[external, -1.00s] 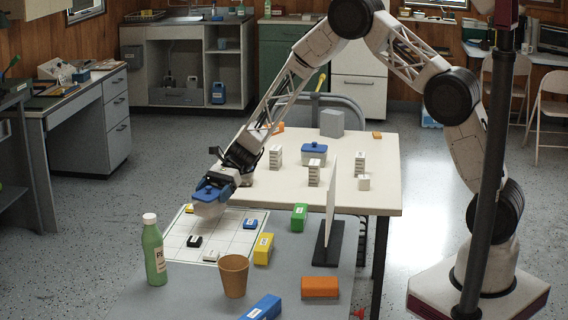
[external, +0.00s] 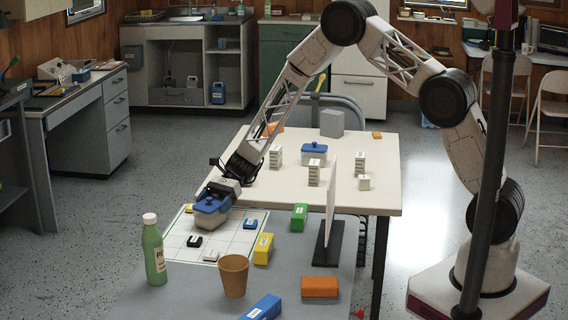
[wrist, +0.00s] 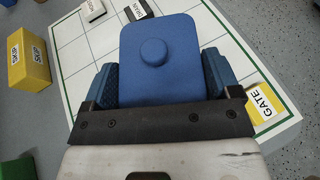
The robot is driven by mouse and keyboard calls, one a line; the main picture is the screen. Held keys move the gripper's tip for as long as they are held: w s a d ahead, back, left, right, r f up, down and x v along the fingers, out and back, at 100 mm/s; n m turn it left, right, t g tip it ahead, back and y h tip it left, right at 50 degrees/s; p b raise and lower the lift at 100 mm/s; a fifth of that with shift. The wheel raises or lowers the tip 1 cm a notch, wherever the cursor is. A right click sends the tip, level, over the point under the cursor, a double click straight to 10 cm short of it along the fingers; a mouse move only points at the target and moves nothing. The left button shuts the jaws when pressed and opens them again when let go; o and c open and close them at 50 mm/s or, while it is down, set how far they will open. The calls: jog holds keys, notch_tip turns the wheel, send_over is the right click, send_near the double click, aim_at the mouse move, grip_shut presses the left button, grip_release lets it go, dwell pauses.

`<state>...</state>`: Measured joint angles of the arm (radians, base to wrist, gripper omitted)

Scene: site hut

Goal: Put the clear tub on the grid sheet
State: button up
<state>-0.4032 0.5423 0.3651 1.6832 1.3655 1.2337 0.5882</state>
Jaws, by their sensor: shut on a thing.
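My gripper (external: 212,202) is shut on the clear tub (external: 206,223), with its blue lid between the fingers. In the wrist view, the blue lid (wrist: 158,50) with its round knob sits between the two blue finger pads of my gripper (wrist: 160,80). The tub is over the back left part of the grid sheet (external: 232,240). I cannot tell whether its base touches the sheet. The white sheet has a green border and grid lines, and it also shows in the wrist view (wrist: 78,55).
On the sheet are a black block (external: 194,241), a white block (external: 211,256), a blue block (external: 249,223) and a yellow GATE block (wrist: 265,103). A green bottle (external: 154,250), brown cup (external: 234,275) and yellow block (external: 263,249) stand nearby. Another blue-lidded tub (external: 314,153) is on the white table.

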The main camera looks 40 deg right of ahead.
jog(key=shift+f, duration=0.1)
jog(key=o, duration=0.9)
jog(key=v, duration=1.2)
jog(key=shift+r, duration=0.2)
jog(key=shift+s, duration=0.1)
